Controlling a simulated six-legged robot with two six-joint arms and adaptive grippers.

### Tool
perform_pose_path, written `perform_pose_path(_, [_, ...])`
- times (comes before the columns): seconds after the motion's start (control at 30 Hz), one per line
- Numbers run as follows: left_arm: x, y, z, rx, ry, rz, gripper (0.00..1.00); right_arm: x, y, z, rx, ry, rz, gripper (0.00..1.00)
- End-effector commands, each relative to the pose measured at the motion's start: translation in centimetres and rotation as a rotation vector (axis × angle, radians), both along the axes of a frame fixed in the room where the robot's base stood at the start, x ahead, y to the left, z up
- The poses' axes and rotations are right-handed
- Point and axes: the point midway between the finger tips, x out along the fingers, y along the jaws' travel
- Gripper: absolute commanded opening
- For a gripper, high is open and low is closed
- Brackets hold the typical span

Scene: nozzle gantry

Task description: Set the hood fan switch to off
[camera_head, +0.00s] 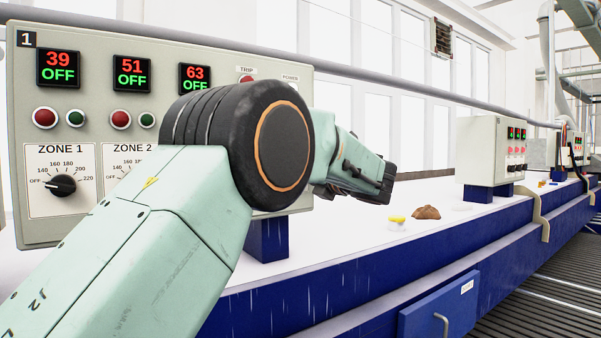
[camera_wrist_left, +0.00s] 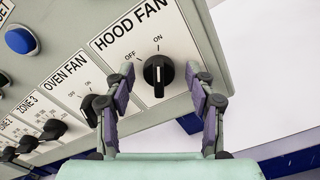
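The hood fan switch (camera_wrist_left: 158,75) is a black knob on a white plate (camera_wrist_left: 182,35) marked HOOD FAN in the left wrist view. OFF is printed at its upper left and ON above it. The knob's white pointer line points up, towards ON. My left gripper (camera_wrist_left: 160,84) is open, with one finger on each side of the knob. I cannot tell whether either finger touches it. In the head view my left arm hides the switch, and the left gripper (camera_head: 365,180) shows beyond the wrist. My right gripper is not in view.
The control panel (camera_head: 90,100) has zone knobs, displays and buttons. In the wrist view the oven fan knob (camera_wrist_left: 90,110) sits left of the left finger. A second panel (camera_head: 482,150) stands farther along the white bench top (camera_head: 330,240). A brown lump (camera_head: 427,213) lies on it.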

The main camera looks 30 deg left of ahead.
Motion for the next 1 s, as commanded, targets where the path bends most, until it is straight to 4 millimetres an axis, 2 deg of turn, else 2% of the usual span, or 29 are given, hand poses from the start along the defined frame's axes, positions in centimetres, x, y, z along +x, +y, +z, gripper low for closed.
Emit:
perform_pose_path(0.07, [-0.02, 0.00, 0.01, 0.000, 0.000, 0.000, 0.46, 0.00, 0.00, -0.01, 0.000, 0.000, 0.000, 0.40])
perform_pose_path(0.57, [-0.02, -0.07, 0.05, 0.000, -0.001, -0.001, 0.04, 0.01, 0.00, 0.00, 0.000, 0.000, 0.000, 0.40])
perform_pose_path(0.83, [0.00, -0.11, 0.05, -0.010, -0.029, -0.001, 0.03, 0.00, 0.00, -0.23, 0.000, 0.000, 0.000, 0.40])
perform_pose_path(1.0, [0.00, -0.11, 0.05, -0.041, -0.105, -0.002, 0.03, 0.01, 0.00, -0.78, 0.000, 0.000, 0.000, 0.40])
